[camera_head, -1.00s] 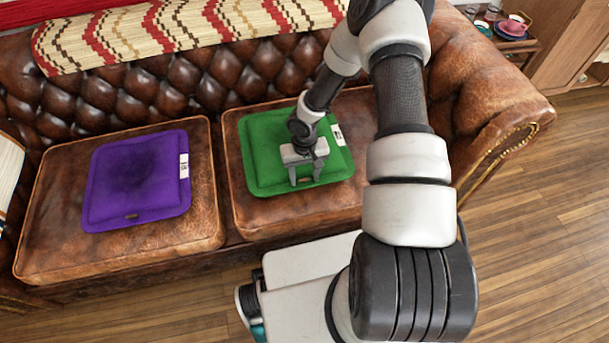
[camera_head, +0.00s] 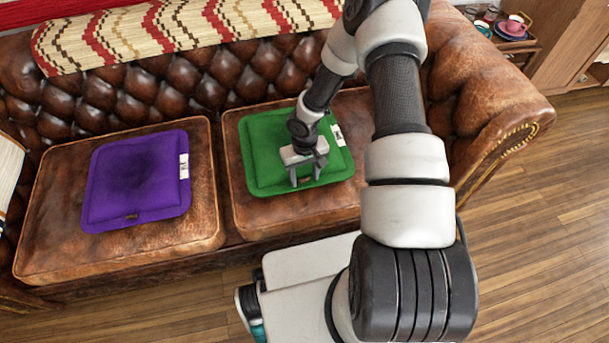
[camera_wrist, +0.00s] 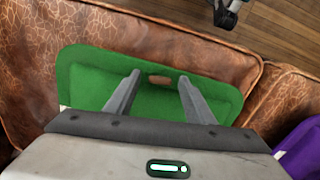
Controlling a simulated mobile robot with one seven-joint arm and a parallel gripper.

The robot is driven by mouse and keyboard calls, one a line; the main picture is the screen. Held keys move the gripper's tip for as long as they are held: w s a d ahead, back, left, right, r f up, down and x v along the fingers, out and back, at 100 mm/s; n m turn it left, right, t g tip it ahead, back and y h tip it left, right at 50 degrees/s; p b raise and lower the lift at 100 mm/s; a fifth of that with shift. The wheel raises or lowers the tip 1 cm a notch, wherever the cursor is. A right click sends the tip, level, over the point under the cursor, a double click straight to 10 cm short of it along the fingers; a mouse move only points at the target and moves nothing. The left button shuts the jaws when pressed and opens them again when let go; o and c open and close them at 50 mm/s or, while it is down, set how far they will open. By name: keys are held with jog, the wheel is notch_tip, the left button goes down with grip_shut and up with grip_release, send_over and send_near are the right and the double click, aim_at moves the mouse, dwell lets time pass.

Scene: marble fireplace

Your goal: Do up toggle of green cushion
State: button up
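The green cushion (camera_head: 272,168) lies flat on the right seat of the brown leather sofa. In the wrist view the green cushion (camera_wrist: 85,80) has a small brown toggle (camera_wrist: 159,81) near its edge, between and beyond my fingertips. My gripper (camera_head: 306,180) is over the front part of the cushion, pointing down. I cannot tell whether the fingertips touch the cushion. The toggle is hidden in the head view.
A purple cushion (camera_head: 136,182) with a white tag lies on the left seat (camera_head: 60,250). A striped blanket (camera_head: 150,35) covers the backrest. The sofa's armrest (camera_head: 490,100) is at the right. A small table with cups (camera_head: 516,27) stands at the back right. Wooden floor (camera_head: 540,230) is clear.

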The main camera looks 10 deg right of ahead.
aim_at(305, 179)
notch_tip(305, 179, up, 18)
jog(key=p, duration=0.4)
jog(key=shift+f, duration=0.25)
